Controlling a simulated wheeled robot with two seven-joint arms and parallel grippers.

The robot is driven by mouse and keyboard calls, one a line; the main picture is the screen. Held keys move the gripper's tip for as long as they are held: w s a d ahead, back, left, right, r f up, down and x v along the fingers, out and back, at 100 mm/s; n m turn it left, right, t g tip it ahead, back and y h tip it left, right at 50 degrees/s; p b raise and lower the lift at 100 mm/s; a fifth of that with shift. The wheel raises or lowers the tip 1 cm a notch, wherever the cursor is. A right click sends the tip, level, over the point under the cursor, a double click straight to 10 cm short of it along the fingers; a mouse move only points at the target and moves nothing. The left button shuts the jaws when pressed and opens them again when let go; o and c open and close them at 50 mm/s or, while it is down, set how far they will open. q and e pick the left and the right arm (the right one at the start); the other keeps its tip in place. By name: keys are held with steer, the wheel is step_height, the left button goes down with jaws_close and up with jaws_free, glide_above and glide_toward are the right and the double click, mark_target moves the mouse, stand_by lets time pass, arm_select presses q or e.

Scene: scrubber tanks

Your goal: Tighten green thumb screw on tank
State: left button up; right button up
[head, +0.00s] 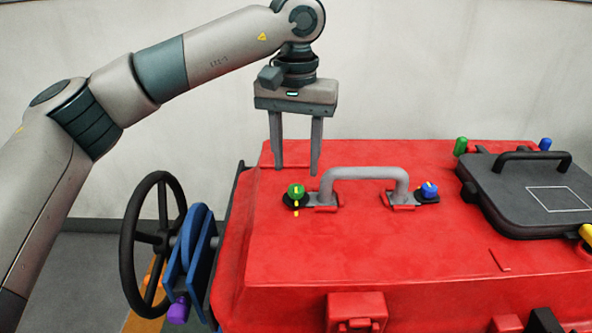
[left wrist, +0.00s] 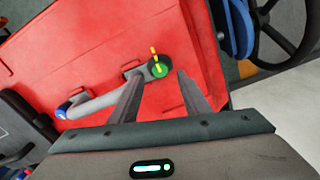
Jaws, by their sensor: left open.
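The green thumb screw (head: 296,190) sits on the red tank (head: 330,245), on a small black base at the left end of the grey handle (head: 365,174). It carries a yellow mark, and another yellow mark lies in front of it on the base. My left gripper (head: 295,170) is open and empty, pointing down above and behind the screw. In the left wrist view the green screw (left wrist: 158,67) shows beyond and between the open fingertips (left wrist: 160,82), apart from them. Its yellow marks appear roughly in line there. My right gripper is not in view.
A blue thumb screw (head: 428,190) sits at the handle's right end. A black lid (head: 530,190) with green, blue and yellow knobs is on the right. A black handwheel (head: 152,240), blue bracket and purple knob (head: 178,310) stand left of the tank.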

mark_target(296, 187)
arm_select(q)
step_height(296, 187, up, 13)
steer(key=p, duration=0.1)
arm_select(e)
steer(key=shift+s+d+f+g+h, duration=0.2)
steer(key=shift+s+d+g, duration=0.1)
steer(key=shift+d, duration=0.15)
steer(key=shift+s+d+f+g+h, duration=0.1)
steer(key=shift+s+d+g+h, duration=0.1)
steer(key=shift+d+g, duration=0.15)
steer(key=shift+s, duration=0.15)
